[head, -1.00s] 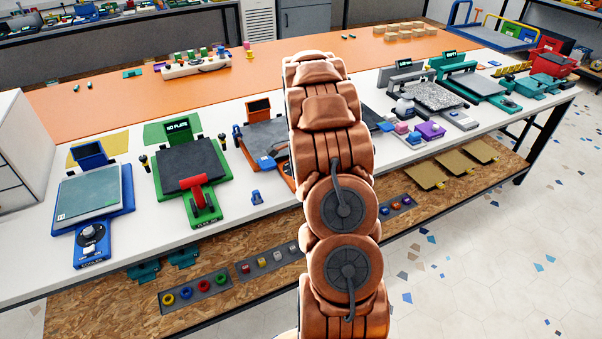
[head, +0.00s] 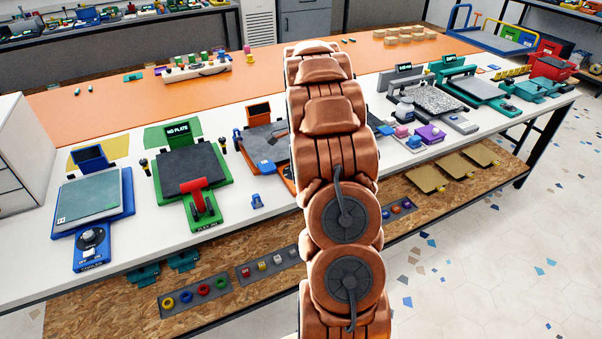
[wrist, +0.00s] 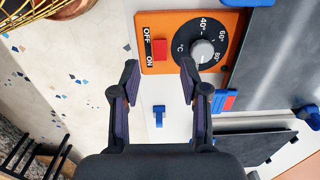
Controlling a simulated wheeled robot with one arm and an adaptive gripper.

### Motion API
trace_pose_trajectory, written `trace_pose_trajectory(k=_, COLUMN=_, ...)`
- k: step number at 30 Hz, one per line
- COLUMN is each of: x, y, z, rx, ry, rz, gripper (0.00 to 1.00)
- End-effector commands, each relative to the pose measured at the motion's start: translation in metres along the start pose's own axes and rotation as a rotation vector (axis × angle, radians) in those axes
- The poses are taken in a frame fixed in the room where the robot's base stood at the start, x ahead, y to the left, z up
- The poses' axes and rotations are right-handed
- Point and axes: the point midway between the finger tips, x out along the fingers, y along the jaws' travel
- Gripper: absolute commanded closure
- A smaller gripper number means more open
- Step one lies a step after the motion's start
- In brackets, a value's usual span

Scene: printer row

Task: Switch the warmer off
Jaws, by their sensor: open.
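The orange warmer (head: 286,172) stands on the white bench in the head view, largely hidden behind my arm. In the wrist view its orange control panel (wrist: 180,20) carries a red switch (wrist: 160,50) beside OFF and ON labels, and a grey dial knob (wrist: 202,51) marked in °C. I cannot tell which way the switch is set. My gripper (wrist: 160,78) is open and empty, its fingertips either side of the switch in the picture and just below it. The gap in depth is unclear. My gripper is hidden in the head view.
A small blue part (wrist: 159,116) lies on the white bench below the panel; it also shows in the head view (head: 257,201). A green press (head: 190,165) with a red handle and a blue cooler (head: 90,240) stand to the left. A dark plate (wrist: 285,50) lies right of the panel.

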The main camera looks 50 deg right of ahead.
Motion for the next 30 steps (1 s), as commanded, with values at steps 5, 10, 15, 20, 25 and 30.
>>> trace_pose_trajectory(k=5, x=-0.035, y=-0.001, z=0.000, rx=0.000, ry=0.002, rz=-0.005, gripper=0.55)
trace_pose_trajectory(k=10, x=-0.055, y=0.000, z=0.000, rx=0.001, ry=0.000, rz=0.000, gripper=0.55)
trace_pose_trajectory(k=15, x=-0.064, y=0.000, z=0.000, rx=0.001, ry=0.000, rz=0.001, gripper=0.55)
trace_pose_trajectory(k=20, x=-0.066, y=0.001, z=0.000, rx=0.001, ry=0.000, rz=0.001, gripper=0.55)
trace_pose_trajectory(k=25, x=-0.066, y=0.000, z=0.000, rx=0.001, ry=0.000, rz=0.001, gripper=0.55)
trace_pose_trajectory(k=30, x=-0.066, y=0.000, z=0.000, rx=0.000, ry=0.000, rz=0.001, gripper=0.55)
